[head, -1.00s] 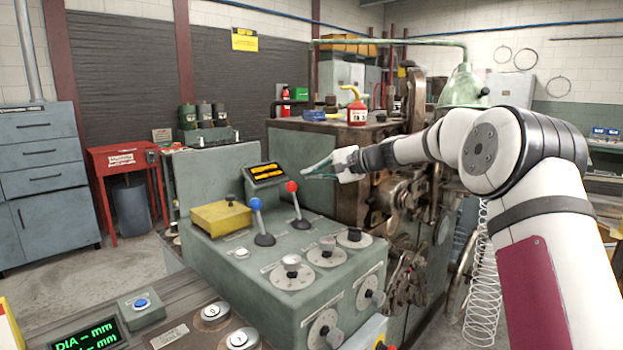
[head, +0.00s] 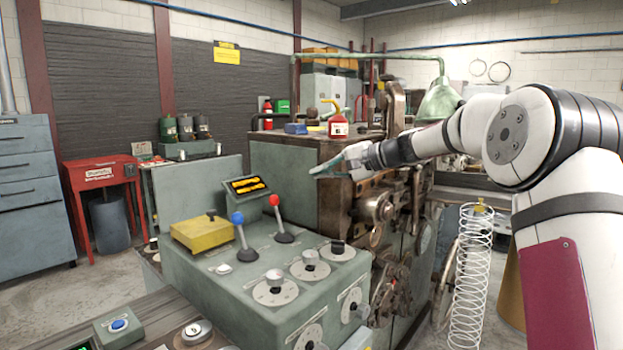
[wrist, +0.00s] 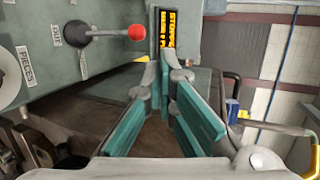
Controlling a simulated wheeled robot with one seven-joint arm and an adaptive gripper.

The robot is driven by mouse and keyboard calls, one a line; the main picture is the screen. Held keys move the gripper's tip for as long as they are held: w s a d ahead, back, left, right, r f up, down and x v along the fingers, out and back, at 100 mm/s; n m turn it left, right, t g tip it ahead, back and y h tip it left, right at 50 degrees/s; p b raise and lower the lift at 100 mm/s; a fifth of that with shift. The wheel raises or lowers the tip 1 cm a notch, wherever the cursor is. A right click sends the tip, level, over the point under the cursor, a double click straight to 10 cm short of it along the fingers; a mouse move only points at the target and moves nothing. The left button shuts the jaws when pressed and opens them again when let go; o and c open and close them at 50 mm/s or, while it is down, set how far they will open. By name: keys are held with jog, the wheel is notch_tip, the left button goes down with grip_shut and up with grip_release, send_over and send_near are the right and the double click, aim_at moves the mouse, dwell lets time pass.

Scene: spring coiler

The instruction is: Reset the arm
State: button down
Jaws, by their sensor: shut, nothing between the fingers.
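My gripper (head: 327,167) is at the end of my white arm, raised above the right rear of the grey-green control console (head: 216,283). Its fingers are shut and empty. In the wrist view the teal finger pads (wrist: 160,112) converge, with their tips in front of the small display with orange text (wrist: 168,30). The red-knobbed lever (head: 275,201) stands on the console, left of my gripper and apart from it; it also shows in the wrist view (wrist: 136,32). The blue-knobbed lever (head: 237,218) stands beside it.
The coiling machine (head: 300,180) stands behind the console, with a red and yellow oil can (head: 338,127) on top. A long wire spring (head: 470,275) hangs at the right, near my arm. A yellow box (head: 199,233) sits on the console. Open floor (head: 75,285) shows at the left.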

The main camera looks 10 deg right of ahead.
jog(key=s+a+r+n+g+h+p, duration=0.1)
jog(key=s+a+n+g+h+p, duration=0.2)
jog(key=s, duration=0.9)
jog(key=s+a+n+g+h, duration=0.15)
jog(key=s+a, duration=0.45)
jog(key=s, duration=0.6)
jog(key=s+d+f+n+h+p, duration=0.1)
jog(key=s+d+f+h, duration=0.1)
jog(key=s, duration=0.8)
jog(key=s+d+f+n+h+p, duration=0.1)
jog(key=s+d+f+n+h, duration=0.1)
jog(key=s, duration=0.8)
jog(key=s+d+f+n+h+p, duration=0.1)
jog(key=s+d+f+h, duration=0.1)
jog(key=s, duration=0.8)
jog(key=shift+s+d+f+n+g+p, duration=0.25)
jog(key=shift+d+f+n+g+p, duration=0.15)
jog(key=shift+d, duration=0.4)
